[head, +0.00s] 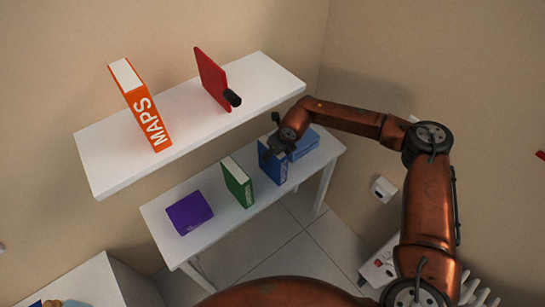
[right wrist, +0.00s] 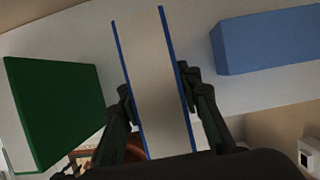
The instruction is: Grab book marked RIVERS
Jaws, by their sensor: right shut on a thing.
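A blue book (head: 272,166) stands upright on the lower white table, and its spine lettering is too small to read. My right gripper (head: 281,146) reaches it from above and is shut on it near the top. In the right wrist view the fingers (right wrist: 157,88) press on both blue covers of the book (right wrist: 160,60), with its pale page edge between them. I cannot tell whether it is marked RIVERS. My left gripper is not in view.
A green book (head: 237,183) stands left of the blue book, and a blue block (head: 305,143) lies behind it to the right. A purple item (head: 189,213) is farther left on the table (head: 326,152). The upper shelf (head: 266,75) holds the orange MAPS book (head: 140,105) and a red book (head: 211,76).

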